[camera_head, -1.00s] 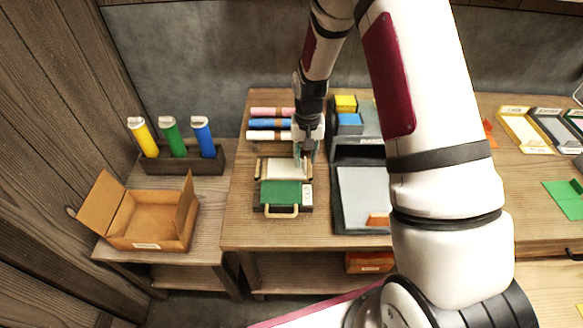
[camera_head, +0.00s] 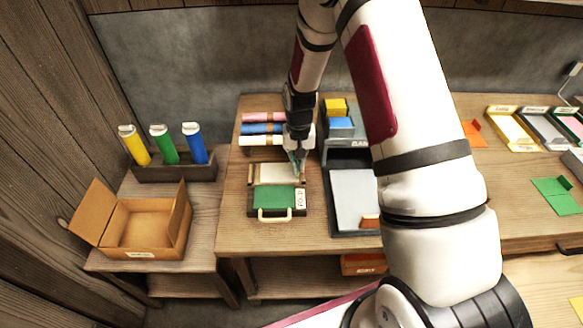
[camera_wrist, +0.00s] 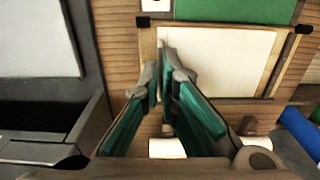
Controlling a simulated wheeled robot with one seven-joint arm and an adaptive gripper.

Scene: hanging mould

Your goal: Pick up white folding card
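The white folding card (camera_head: 279,173) lies in a wooden frame behind the green panel (camera_head: 276,198) of a press-like holder with a pale handle. The card also shows in the wrist view (camera_wrist: 222,62), flat and just right of my fingertips. My gripper (camera_head: 299,172) points down at the card's right end in the head view. In the wrist view my gripper (camera_wrist: 159,68) has its teal-padded fingers a narrow gap apart at the card's near edge. The fingertips hide part of this edge. Whether they touch the card is unclear.
Rolls in pink, blue and white (camera_head: 262,129) lie behind the frame. A dark grey unit (camera_head: 353,200) with a pale panel stands close on the right. An open cardboard box (camera_head: 145,228) and a rack (camera_head: 175,170) of coloured tubes are on the left side table.

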